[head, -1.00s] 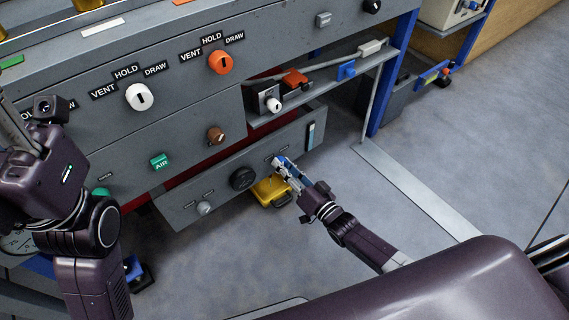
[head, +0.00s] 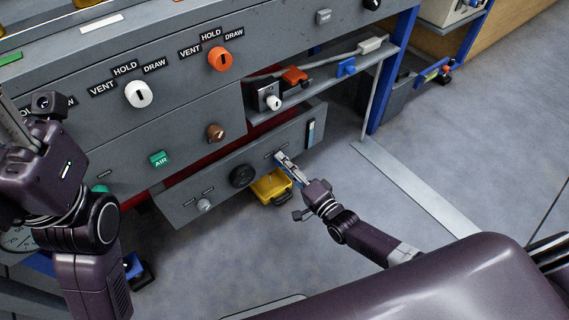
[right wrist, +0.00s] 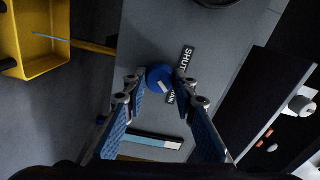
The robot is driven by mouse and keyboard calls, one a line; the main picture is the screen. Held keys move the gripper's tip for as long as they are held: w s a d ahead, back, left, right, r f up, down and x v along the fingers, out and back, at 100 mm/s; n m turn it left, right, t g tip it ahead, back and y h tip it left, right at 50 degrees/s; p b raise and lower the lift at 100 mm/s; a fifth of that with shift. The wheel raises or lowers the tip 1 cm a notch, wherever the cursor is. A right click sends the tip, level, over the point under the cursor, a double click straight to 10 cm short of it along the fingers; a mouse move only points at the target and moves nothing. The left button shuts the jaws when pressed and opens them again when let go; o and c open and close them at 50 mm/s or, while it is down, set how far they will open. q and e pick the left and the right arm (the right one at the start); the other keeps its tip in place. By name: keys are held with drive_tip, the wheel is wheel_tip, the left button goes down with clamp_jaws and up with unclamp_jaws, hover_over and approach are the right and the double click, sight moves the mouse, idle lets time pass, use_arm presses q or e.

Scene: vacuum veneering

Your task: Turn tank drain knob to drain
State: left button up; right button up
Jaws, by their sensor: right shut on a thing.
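The blue drain knob (right wrist: 158,79) sits on a grey panel in the right wrist view, with a white mark on its face. A SHUT label (right wrist: 186,61) is beside it, and a second label (right wrist: 172,97), partly covered by a finger, ends in "AIN". I cannot tell exactly which label the mark points to. My right gripper (right wrist: 159,84) is shut on the knob, a fingertip on each side. In the head view my right gripper (head: 281,158) meets the low grey panel (head: 218,187), hiding the knob. My left gripper (head: 18,125) is at the left edge, its fingertips unclear.
A yellow container (head: 271,187) stands under the panel, just left of my right gripper. A black round knob (head: 242,176) and a small grey knob (head: 204,205) are on the same panel. A blue table leg (head: 392,80) stands to the right. Floor in front is open.

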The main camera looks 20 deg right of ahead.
idle(0.4)
drive_tip(key=o, duration=1.2)
drive_tip(key=shift+c, duration=0.2)
drive_tip(key=v, duration=1.2)
